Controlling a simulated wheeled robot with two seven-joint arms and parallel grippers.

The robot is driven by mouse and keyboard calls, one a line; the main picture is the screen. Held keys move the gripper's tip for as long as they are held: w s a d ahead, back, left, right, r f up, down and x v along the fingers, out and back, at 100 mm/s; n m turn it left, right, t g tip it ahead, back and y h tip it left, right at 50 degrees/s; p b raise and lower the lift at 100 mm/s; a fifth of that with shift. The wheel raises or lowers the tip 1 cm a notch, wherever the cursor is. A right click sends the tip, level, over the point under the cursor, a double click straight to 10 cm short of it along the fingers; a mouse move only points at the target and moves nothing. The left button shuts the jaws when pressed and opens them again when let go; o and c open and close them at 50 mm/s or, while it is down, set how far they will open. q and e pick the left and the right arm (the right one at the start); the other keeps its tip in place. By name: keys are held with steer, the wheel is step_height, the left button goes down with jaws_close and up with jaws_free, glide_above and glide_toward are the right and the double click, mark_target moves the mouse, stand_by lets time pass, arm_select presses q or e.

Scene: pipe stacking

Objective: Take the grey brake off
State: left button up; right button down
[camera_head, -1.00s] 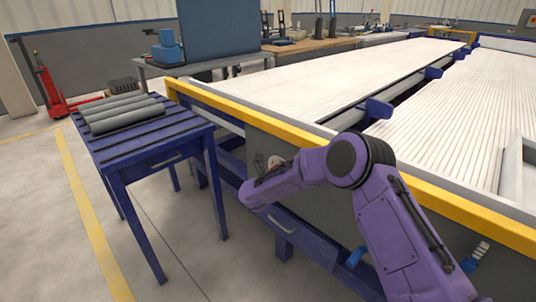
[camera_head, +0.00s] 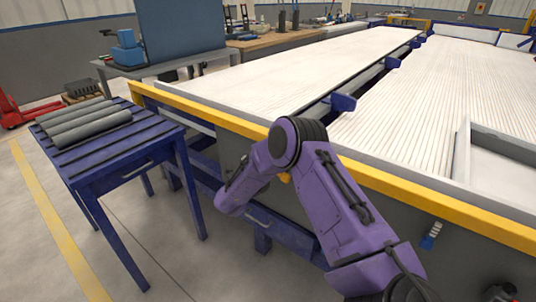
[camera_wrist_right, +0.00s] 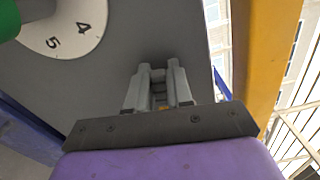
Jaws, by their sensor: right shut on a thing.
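My right gripper (camera_wrist_right: 158,78) is in front of the grey side panel (camera_wrist_right: 110,62) in the right wrist view. Its two grey fingers are close together, shut on a small grey piece that seems to be the grey brake. The fingers hide most of it, so its shape and position cannot be told. In the head view my purple right arm reaches down to the machine's front side, and the arm covers the gripper and the brake. My left gripper is in neither current view.
A white dial (camera_wrist_right: 62,28) with numbers and a green knob (camera_wrist_right: 8,18) are left of my fingers. The machine's yellow rail (camera_head: 205,113) runs above the panel. A blue table (camera_head: 105,162) with several grey pipes (camera_head: 85,127) stands left, with bare floor in front.

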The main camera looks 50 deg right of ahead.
steer(key=c, duration=1.1)
jaws_free()
steer(key=shift+f, duration=0.1)
steer(key=s+a, duration=0.1)
steer(key=a, duration=0.9)
steer(key=shift+a, duration=0.25)
